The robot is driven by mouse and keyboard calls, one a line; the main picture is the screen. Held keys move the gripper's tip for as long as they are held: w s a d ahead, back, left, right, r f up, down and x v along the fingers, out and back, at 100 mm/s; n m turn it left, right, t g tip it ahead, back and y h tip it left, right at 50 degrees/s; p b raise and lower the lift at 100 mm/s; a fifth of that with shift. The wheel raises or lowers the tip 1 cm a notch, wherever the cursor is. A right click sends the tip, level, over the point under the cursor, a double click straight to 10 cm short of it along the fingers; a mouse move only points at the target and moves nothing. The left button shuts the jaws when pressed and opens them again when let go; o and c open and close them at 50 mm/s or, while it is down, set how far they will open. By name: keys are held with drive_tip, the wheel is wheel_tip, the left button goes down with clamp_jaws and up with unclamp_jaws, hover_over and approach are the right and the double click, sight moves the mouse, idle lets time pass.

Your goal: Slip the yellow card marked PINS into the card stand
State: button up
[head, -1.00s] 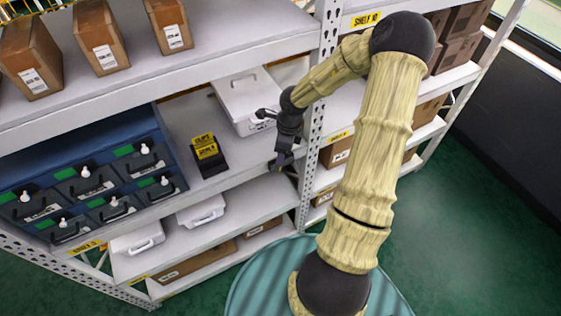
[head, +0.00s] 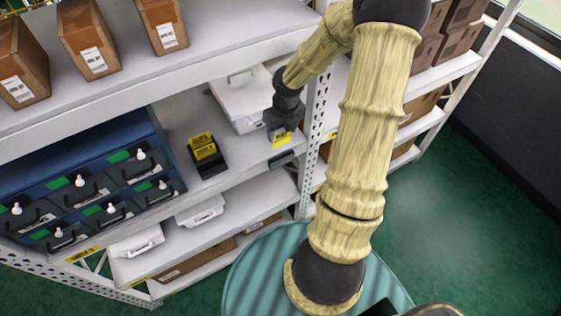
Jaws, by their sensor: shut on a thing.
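My gripper (head: 280,122) is shut on a small yellow card (head: 282,141) and holds it at the front edge of the middle shelf. The dark lettering on the card is too small to read for certain. The black card stand (head: 211,170) is on the same shelf, to the left of my gripper and apart from it. Yellow cards (head: 203,147) with dark lettering show in the stand, one behind the other. My gripper's fingertips are partly hidden by the card and the wrist.
A white lidded box (head: 240,97) stands behind my gripper. A blue cabinet of dark drawers (head: 100,185) stands left of the stand. A perforated upright (head: 316,110) is close on the right. The upper shelf (head: 215,45) overhangs the back. Bare shelf lies between stand and gripper.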

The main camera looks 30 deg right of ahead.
drive_tip(key=shift+s, duration=0.15)
drive_tip(key=shift+s+f, duration=0.1)
drive_tip(key=shift+f, duration=0.15)
wheel_tip(320, 180, down, 5)
drive_tip(key=shift+f+b, duration=0.15)
drive_tip(key=shift+b, duration=0.7)
drive_tip(key=shift+f, duration=1.85)
drive_tip(key=shift+f+b, duration=0.15)
drive_tip(key=shift+b, duration=0.2)
drive_tip(key=o, duration=1)
drive_tip(key=shift+d+f+b, duration=0.1)
drive_tip(key=shift+b, duration=0.35)
